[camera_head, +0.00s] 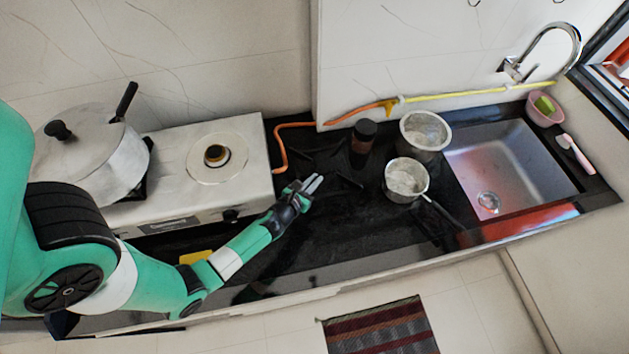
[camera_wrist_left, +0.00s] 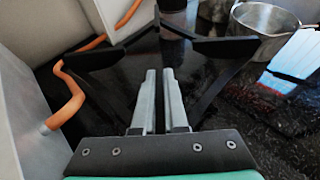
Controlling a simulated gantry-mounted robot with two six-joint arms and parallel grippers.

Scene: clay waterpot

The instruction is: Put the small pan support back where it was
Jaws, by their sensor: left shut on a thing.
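The small pan support is a black pronged piece on the dark counter, low in contrast in the head view (camera_head: 348,180). Its dark arms spread out beyond and beside my fingers in the left wrist view (camera_wrist_left: 225,47). My left gripper (camera_head: 315,183) is at its near left side, low over the counter. In the left wrist view my fingers (camera_wrist_left: 159,74) are close together, shut on part of the support; the exact contact is hard to see. The stove's right burner (camera_head: 215,155) is bare, with no support around it. My right gripper is not in view.
An orange hose (camera_head: 280,150) curves beside the stove (camera_head: 262,165). A dark jar (camera_head: 363,136) stands just behind the support. A steel pot (camera_head: 425,131) and a saucepan (camera_head: 406,180) stand to its right. A large lidded pot (camera_head: 95,160) covers the left burner.

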